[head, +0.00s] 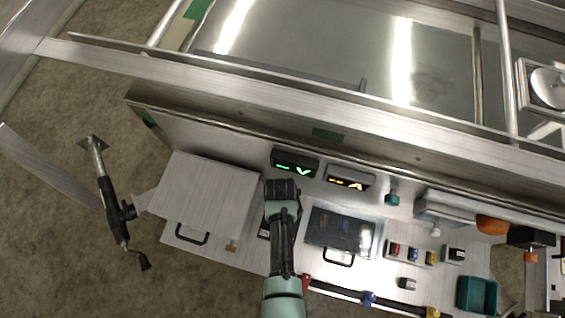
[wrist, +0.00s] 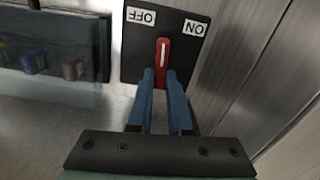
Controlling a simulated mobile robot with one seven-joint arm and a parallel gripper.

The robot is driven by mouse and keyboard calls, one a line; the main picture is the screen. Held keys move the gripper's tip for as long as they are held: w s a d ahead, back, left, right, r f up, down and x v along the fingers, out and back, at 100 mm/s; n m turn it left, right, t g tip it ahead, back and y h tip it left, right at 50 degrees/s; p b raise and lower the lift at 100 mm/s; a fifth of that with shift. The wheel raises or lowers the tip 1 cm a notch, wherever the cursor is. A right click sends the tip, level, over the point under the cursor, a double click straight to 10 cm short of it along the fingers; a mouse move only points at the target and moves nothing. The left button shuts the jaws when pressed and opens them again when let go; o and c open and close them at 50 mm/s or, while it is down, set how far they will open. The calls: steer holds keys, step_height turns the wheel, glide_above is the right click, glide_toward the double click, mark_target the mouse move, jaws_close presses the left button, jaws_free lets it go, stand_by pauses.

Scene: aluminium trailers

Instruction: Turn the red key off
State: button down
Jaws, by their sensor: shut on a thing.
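The red key (wrist: 163,52) stands out of a black switch plate (wrist: 150,22) in the wrist view. The plate has upside-down labels, OFF on the left and ON on the right. The key looks roughly upright in the picture, between the two labels. My gripper (wrist: 162,76) has its two blue fingers closed on either side of the key's near end. In the head view my gripper (head: 283,188) is over the panel, just below the green display, and the key cannot be made out there.
A green-lit display (head: 296,163) and an orange-lit display (head: 349,180) sit behind my gripper. A closed metal box (head: 205,195) lies to the left and a clear-lidded box (head: 340,232) to the right. A metal wall (wrist: 285,75) rises close on the wrist view's right.

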steer(key=n, duration=0.4)
steer(key=shift+a+n+p, duration=0.3)
steer(key=shift+p, duration=0.05)
steer(key=shift+a+n, duration=0.2)
steer(key=shift+n, duration=1.3)
steer(key=c, duration=0.8)
jaws_free()
steer(key=shift+c, duration=0.2)
steer(key=shift+r, duration=0.1)
step_height(320, 180, up, 13)
steer(key=p, duration=0.1)
steer(key=shift+s, duration=0.15)
